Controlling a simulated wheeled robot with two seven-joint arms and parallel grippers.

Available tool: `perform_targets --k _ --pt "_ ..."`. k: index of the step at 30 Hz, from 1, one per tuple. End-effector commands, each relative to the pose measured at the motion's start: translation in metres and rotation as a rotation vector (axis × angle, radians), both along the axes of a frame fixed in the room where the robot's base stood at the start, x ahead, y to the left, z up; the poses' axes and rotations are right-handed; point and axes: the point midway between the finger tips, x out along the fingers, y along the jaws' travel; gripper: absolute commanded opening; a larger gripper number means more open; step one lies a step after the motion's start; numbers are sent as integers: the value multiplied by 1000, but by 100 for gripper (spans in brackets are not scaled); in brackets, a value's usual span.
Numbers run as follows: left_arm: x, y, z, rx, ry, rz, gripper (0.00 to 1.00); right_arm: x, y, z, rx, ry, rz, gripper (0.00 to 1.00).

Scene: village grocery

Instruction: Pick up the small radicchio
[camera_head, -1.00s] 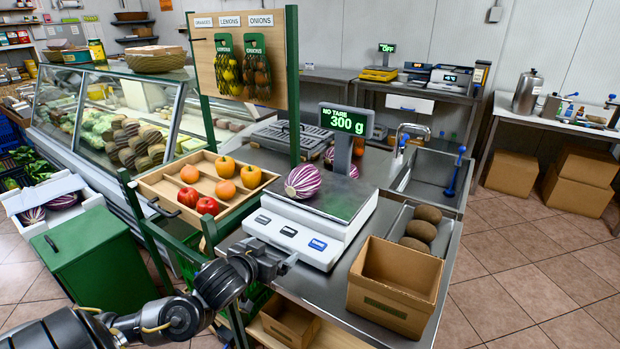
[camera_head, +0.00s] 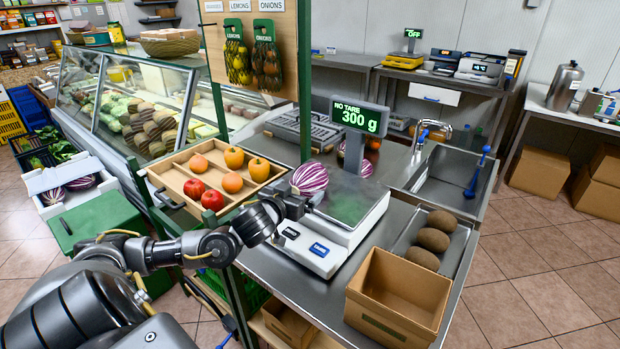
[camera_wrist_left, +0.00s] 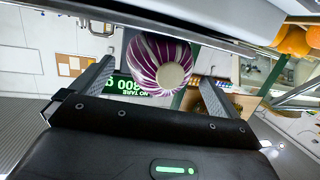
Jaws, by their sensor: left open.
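A round purple-and-white striped radicchio (camera_head: 309,178) rests on the scale (camera_head: 345,207), whose display (camera_head: 358,115) reads 300 g. My left gripper (camera_head: 296,206) is at the near left side of the radicchio, open and empty. In the left wrist view the radicchio (camera_wrist_left: 158,62) shows between the two spread fingers of my left gripper (camera_wrist_left: 157,74); I cannot tell whether they touch it. More radicchios, partly hidden, lie behind the display post and in a white crate (camera_head: 68,212) at the left. My right gripper is not in view.
A wooden tray (camera_head: 190,168) with apples and oranges stands left of the scale. An open cardboard box (camera_head: 400,290) and a metal tray with brown melons (camera_head: 433,239) are at the right. A green post rises behind the radicchio. A sink (camera_head: 450,180) lies farther back.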

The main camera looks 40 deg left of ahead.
Motion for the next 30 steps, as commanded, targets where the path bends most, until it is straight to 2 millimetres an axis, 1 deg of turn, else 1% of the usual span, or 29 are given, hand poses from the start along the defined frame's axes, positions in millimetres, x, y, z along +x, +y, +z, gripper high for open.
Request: perform_targets --k 5,7,12,16,19,25,26,30 --pt "4 0 -1 0 1 -2 100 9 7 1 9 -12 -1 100" --pt "9 1 -1 1 0 0 100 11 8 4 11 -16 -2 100" --pt "34 5 -2 0 -1 1 100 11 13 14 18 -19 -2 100" --pt "48 9 -8 1 0 1 100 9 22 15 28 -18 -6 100" --pt "53 10 -10 1 0 -1 100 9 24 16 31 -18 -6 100" --pt "54 10 -11 1 1 -1 100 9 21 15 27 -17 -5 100" --pt "54 10 -11 1 1 -1 99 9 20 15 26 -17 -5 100" --pt "53 10 -11 1 1 -1 80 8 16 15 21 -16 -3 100"
